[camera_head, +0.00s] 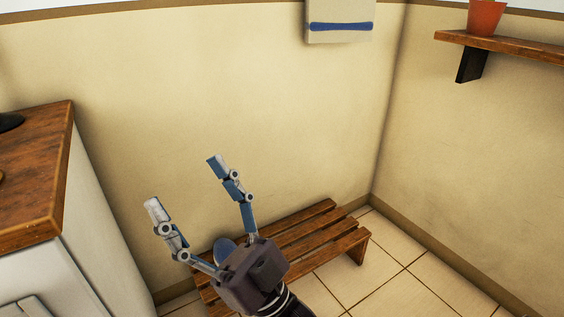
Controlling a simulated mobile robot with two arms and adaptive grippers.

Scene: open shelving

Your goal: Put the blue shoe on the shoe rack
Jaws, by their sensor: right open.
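The shoe rack (318,232) is a low brown wooden slatted bench against the wall, in the lower middle of the head view. A blue rounded thing (224,247), which looks like part of the blue shoe, shows between the finger bases of my right gripper (185,184). It appears over the left part of the rack; most of it is hidden by the gripper body, and I cannot tell whether it touches the slats. My right gripper is open, its fingers spread and pointing up and left in the picture, with nothing between the fingertips. My left gripper is out of view.
A white cabinet with a brown wooden top (38,190) stands at the left. A wall shelf (520,46) with an orange pot (485,17) is at the upper right. The tiled floor (405,285) right of the rack is clear.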

